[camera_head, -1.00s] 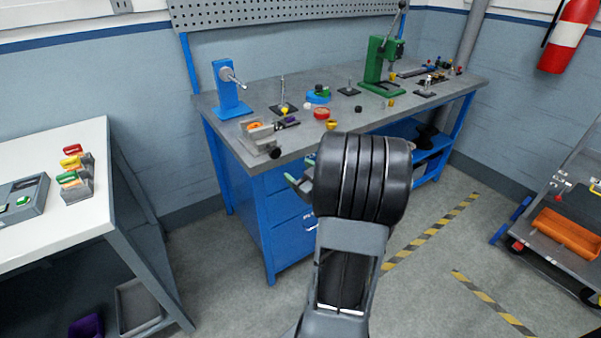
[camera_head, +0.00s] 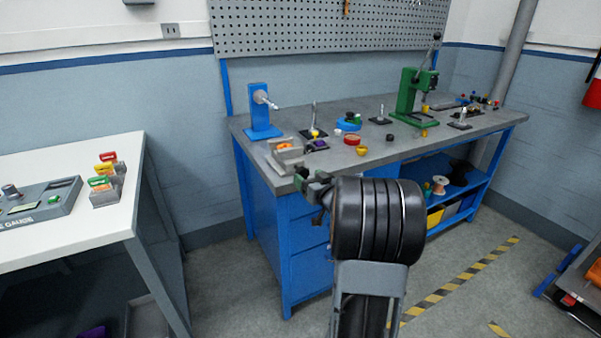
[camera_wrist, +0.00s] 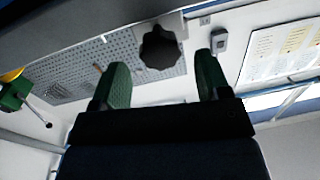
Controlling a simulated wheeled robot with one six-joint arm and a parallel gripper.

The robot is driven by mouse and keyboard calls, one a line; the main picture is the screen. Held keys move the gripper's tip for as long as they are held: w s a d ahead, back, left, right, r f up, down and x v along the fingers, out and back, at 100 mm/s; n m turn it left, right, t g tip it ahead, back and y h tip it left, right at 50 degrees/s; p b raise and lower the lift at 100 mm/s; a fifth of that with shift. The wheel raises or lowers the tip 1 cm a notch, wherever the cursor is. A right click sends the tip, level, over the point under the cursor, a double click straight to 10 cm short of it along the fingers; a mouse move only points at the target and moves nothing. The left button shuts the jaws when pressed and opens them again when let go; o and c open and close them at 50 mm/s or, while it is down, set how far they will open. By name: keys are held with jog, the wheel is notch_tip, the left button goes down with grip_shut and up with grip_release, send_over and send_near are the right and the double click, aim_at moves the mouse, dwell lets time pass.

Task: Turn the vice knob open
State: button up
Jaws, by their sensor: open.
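The grey vice (camera_head: 287,157) sits at the near left corner of the workbench, with an orange part in its jaws. Its dark lobed knob (camera_wrist: 160,48) shows in the wrist view against the vice's grey body, framed between my fingertips and beyond them. My gripper (camera_wrist: 161,68) has two green fingers spread apart with nothing between them. In the head view my gripper (camera_head: 310,181) is close in front of the vice, at the bench edge, and largely hides the knob. I cannot tell the exact gap to the knob.
The workbench (camera_head: 385,152) carries a blue stand (camera_head: 261,112) behind the vice, a green press (camera_head: 410,98) and several small parts. A white table (camera_head: 90,205) with a gauge and coloured blocks stands at left. Floor between them is clear.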

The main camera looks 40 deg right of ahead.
aim_at(304, 174)
jog(key=shift+w+d, duration=0.15)
jog(key=shift+w, duration=2.7)
